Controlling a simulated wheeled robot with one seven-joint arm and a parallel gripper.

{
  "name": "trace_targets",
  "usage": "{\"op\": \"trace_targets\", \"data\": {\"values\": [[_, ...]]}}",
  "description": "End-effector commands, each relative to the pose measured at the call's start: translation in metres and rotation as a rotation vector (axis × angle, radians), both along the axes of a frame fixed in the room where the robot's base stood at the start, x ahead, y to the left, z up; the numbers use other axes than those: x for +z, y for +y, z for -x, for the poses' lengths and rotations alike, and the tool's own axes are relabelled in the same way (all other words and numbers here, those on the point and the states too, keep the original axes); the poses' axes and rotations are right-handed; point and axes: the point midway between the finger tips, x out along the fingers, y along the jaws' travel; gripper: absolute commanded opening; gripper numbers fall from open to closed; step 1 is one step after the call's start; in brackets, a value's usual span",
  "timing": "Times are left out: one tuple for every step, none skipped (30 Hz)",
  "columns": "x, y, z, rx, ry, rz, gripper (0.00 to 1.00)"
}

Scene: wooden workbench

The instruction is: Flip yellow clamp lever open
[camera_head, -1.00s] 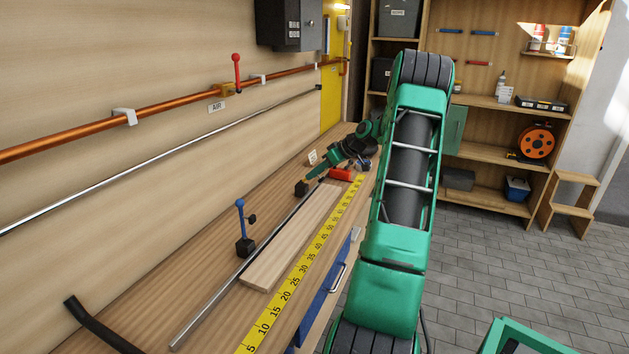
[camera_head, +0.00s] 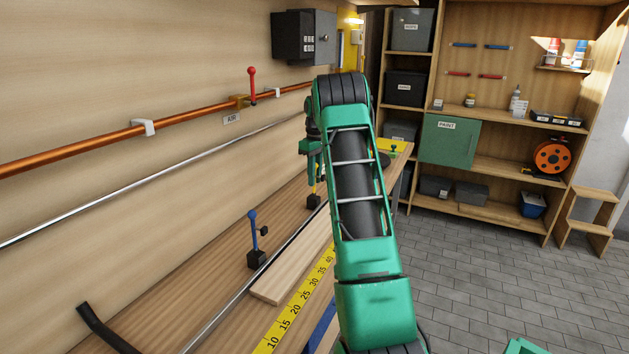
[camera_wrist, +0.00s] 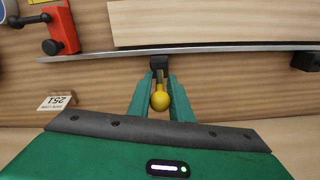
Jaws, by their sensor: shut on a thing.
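The yellow clamp lever ends in a round yellow knob (camera_wrist: 160,101), which sits between the two green fingers of my gripper (camera_wrist: 158,92) in the wrist view. My gripper is shut on it. The lever's black clamp base (camera_wrist: 159,62) is just beyond the fingertips, beside the metal rail (camera_wrist: 215,49). In the head view, my gripper (camera_head: 314,178) points down over the clamp, and a bit of the yellow lever (camera_head: 318,189) shows above the black base (camera_head: 313,201). My arm hides part of this area.
A blue-levered clamp (camera_head: 254,232) stands upright nearer along the rail. A wooden board (camera_head: 290,275) and yellow tape measure (camera_head: 302,297) lie alongside. A red block with black knobs (camera_wrist: 62,28) and a small label card (camera_wrist: 57,101) are near the gripper. Pipes run along the wall.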

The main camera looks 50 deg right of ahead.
Motion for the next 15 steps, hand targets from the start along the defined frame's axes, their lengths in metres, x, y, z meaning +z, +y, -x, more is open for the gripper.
{"op": "trace_targets", "data": {"values": [[0.0005,-0.0002,-0.0022,0.001,0.011,0.007,0.00],[0.0007,-0.0004,-0.0027,0.000,0.019,0.010,0.00],[0.0010,-0.0005,-0.0032,0.000,0.027,0.013,0.00],[0.0010,-0.0003,-0.0034,0.000,0.033,0.015,0.00],[0.0009,0.0000,-0.0037,0.000,0.037,0.015,0.00],[0.0007,0.0003,-0.0042,0.000,0.042,0.017,0.00],[0.0006,0.0003,-0.0046,0.000,0.045,0.018,0.00],[0.0006,0.0004,-0.0048,0.000,0.047,0.019,0.00],[0.0006,0.0005,-0.0050,0.000,0.049,0.020,0.00],[0.0006,0.0005,-0.0052,0.000,0.050,0.020,0.00],[0.0006,0.0005,-0.0053,0.000,0.050,0.020,0.00],[0.0007,0.0005,-0.0055,0.001,0.050,0.020,0.00],[0.0007,0.0005,-0.0056,0.001,0.050,0.020,0.00],[0.0007,0.0006,-0.0057,0.001,0.050,0.020,0.00],[0.0007,0.0007,-0.0059,0.001,0.049,0.021,0.00]]}}
